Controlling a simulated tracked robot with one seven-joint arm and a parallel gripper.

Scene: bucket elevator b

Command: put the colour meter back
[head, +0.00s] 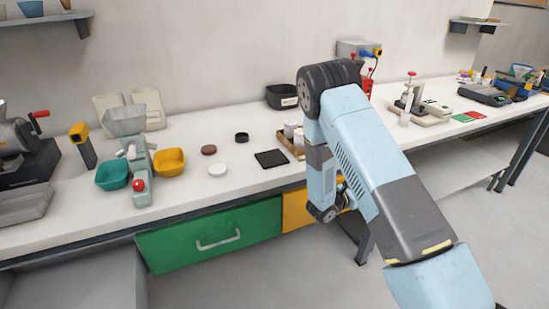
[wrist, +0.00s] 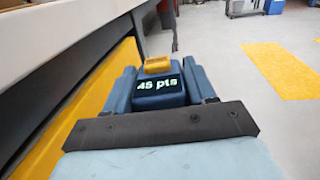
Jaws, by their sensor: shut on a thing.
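The colour meter (wrist: 158,98) is a dark blue block with a yellow end and a lit display reading "45 pts". In the wrist view it sits between the blue fingers of my gripper (wrist: 160,72), which is shut on it. It is held in front of the bench, beside a yellow drawer front (wrist: 95,95). In the head view my arm hides the gripper and the meter. A square black pad (head: 271,158) lies bare on the bench, left of my arm.
Left of the pad are a brown disc (head: 208,150), a white disc (head: 217,169), a black ring (head: 242,137), yellow and green bowls (head: 170,161) (head: 112,176) and a grinder (head: 137,150). A tray of white jars (head: 291,143) stands right of the pad. The green drawer (head: 210,238) is closed.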

